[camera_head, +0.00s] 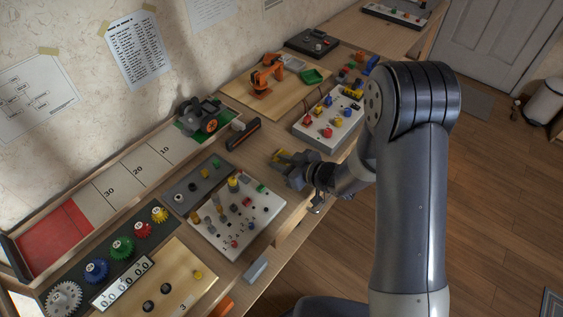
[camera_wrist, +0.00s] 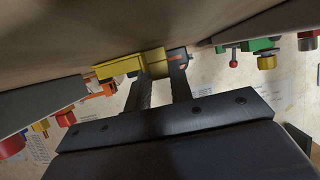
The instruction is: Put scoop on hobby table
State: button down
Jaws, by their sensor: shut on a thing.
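My gripper (camera_head: 285,160) is over the front part of the wooden hobby table (camera_head: 262,142), between two white panels. It is shut on a yellow piece (camera_head: 280,155), which seems to be the scoop. In the wrist view the yellow piece (camera_wrist: 125,66) is between the dark fingers (camera_wrist: 158,75) and sticks out to the left. The fingers and the picture angle hide part of its shape. I cannot tell whether it touches the table top.
A white panel with coloured knobs (camera_head: 328,122) is right of the gripper, and a white peg panel (camera_head: 235,215) is left. A black and orange bar (camera_head: 243,135) lies behind. An orange toy arm (camera_head: 264,75) stands on a board farther back.

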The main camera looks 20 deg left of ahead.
jog(key=shift+f, duration=0.1)
jog(key=c, duration=1.3)
grip_release()
jog(key=shift+o, duration=0.2)
jog(key=shift+r, duration=0.2)
jog(key=shift+d+r, duration=0.1)
jog(key=shift+d, duration=0.1)
jog(key=v, duration=1.1)
jog(key=shift+s+d, duration=0.2)
